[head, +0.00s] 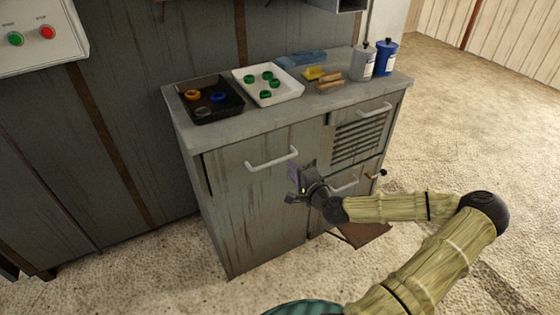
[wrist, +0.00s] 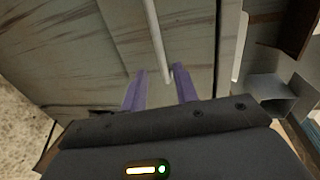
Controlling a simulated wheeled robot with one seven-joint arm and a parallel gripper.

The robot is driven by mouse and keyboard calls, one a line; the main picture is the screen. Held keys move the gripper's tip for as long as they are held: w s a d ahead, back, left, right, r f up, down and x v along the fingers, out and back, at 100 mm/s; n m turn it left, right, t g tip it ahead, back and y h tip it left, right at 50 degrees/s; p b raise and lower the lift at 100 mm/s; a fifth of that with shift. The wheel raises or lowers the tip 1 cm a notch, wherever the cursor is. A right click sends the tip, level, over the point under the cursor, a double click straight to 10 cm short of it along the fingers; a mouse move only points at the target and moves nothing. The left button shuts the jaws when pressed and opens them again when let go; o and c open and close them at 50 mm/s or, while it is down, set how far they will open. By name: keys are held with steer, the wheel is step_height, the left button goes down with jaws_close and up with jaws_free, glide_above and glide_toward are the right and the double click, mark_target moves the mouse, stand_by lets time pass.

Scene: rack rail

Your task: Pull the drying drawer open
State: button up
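The grey cabinet (head: 255,215) has a slatted drawer front (head: 357,138) at its upper right with a pale bar handle (head: 375,110); it looks shut. I cannot tell for sure that this is the drying drawer. The tall left front has a pale handle (head: 272,160). A lower right front has another handle (head: 346,185), partly behind my wrist. My gripper (head: 298,176) is open in front of the cabinet, just below the left handle's right end. In the wrist view, a pale bar (wrist: 157,45) ends between the purple fingers (wrist: 160,90); contact cannot be told.
On the worktop are a black tray (head: 210,116) with rings, a white tray (head: 289,93) with green rings, a yellow sponge (head: 313,73) and two bottles. A brown panel (head: 370,236) sticks out low at right. Floor (head: 450,150) right of the cabinet is clear.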

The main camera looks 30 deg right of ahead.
mark_target(280, 160)
steer(key=x, duration=0.9)
steer(key=shift+w, duration=0.15)
steer(key=shift+c, duration=0.4)
jaws_close()
